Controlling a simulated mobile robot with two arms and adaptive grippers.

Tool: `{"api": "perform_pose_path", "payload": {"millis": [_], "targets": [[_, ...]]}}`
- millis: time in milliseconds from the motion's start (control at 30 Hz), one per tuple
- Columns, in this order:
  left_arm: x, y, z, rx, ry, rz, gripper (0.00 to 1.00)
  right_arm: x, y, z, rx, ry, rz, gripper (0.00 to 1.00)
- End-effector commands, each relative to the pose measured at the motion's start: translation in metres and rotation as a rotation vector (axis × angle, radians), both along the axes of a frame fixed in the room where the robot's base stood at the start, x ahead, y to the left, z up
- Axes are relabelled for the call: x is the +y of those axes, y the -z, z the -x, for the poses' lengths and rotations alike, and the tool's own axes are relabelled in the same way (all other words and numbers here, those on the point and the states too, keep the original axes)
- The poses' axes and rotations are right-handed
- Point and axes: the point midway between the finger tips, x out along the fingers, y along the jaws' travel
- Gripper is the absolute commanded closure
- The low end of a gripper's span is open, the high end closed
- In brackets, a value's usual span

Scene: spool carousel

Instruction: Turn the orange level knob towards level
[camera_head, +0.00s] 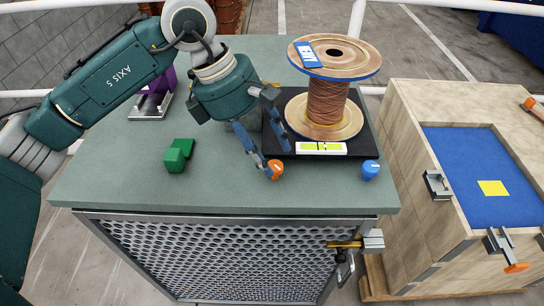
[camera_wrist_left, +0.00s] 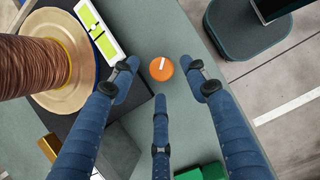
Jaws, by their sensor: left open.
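The orange knob (camera_head: 275,169), a small round knob with a white mark, sits at the front left corner of the black spool base (camera_head: 362,140). It also shows in the left wrist view (camera_wrist_left: 160,69), between and just beyond the fingertips. My left gripper (camera_head: 273,154) is open, its blue fingers pointing down around the knob with gaps beside it. In the left wrist view, the three fingers (camera_wrist_left: 160,86) are spread and hold nothing. A white level with a yellow-green vial (camera_head: 321,148) lies on the base's front edge. My right gripper is out of view.
A blue knob (camera_head: 370,169) sits at the base's front right. A copper-wound spool (camera_head: 328,100) stands on the base. A green block (camera_head: 178,155) and a purple object (camera_head: 153,100) are to the left. A wooden bench with a blue panel (camera_head: 460,165) stands right.

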Motion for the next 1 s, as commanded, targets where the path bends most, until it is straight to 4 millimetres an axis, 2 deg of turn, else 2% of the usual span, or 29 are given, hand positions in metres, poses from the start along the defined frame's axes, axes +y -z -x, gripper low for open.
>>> {"api": "perform_pose_path", "payload": {"millis": [200, 400, 600, 1000], "targets": [[0.018, -0.046, -0.002, -0.005, -0.001, 0.001, 0.54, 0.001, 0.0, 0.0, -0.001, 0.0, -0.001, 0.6], [0.029, -0.074, -0.003, -0.004, 0.0, 0.002, 0.54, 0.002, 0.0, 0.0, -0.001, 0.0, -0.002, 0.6], [0.033, -0.084, -0.003, -0.002, 0.001, 0.002, 0.54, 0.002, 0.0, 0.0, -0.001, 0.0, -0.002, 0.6], [0.033, -0.084, -0.002, -0.002, 0.001, 0.002, 0.54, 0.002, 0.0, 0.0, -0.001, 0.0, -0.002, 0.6]]}}
